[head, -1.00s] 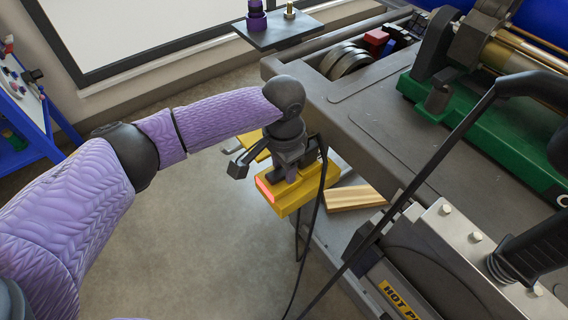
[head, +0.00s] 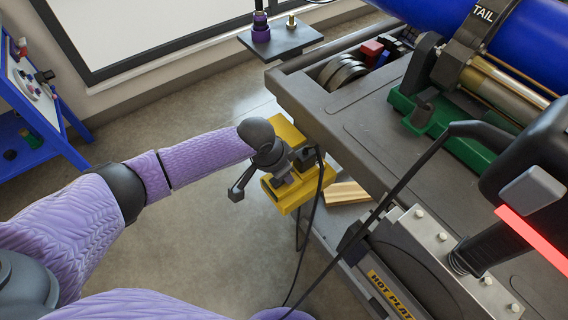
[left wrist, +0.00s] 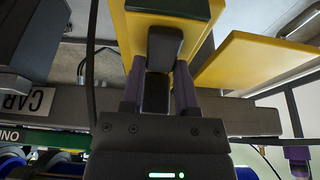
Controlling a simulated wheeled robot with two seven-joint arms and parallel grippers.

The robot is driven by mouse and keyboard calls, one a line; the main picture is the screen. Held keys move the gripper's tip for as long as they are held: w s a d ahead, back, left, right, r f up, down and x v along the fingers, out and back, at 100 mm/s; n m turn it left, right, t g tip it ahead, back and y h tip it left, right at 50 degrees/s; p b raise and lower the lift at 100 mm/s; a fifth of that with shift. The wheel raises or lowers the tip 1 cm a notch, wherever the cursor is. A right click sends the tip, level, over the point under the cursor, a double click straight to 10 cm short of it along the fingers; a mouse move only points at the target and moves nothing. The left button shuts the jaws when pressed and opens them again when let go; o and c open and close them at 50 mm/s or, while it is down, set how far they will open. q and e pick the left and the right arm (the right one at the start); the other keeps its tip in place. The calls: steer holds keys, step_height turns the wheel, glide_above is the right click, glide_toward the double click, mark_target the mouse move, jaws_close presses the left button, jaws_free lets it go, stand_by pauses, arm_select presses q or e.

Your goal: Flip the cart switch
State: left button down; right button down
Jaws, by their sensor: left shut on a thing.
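A yellow switch box (head: 292,194) with a black lever hangs at the left side of the cart. A yellow plate (head: 287,131) sits just behind it. My left gripper (head: 283,176) is at the box. In the left wrist view its two purple fingers (left wrist: 160,85) are shut on the black lever (left wrist: 164,48), in front of the yellow box (left wrist: 136,40). A dark green panel shows on the box there. The far side of the lever is hidden. My right gripper is not in view.
The grey cart (head: 345,120) carries a green-based machine with a blue pipe (head: 490,50) and a hot plate (head: 420,255). A black cable (head: 312,215) hangs close beside the box. A wooden block (head: 345,193) lies near it. Open floor lies left.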

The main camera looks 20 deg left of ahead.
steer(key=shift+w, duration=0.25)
arm_select(q)
steer(key=shift+c, duration=1.8)
jaws_free()
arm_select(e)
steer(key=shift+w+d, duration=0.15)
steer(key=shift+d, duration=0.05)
arm_select(q)
steer(key=shift+a+r, duration=0.1)
steer(key=shift+r, duration=0.3)
steer(key=p+v, duration=0.3)
steer(key=v, duration=0.1)
steer(key=shift+r, duration=0.25)
steer(key=p+v, duration=0.2)
steer(key=v, duration=0.2)
steer(key=shift+s+a+r, duration=0.1)
steer(key=shift+s+r, duration=0.1)
steer(key=shift+r, duration=0.1)
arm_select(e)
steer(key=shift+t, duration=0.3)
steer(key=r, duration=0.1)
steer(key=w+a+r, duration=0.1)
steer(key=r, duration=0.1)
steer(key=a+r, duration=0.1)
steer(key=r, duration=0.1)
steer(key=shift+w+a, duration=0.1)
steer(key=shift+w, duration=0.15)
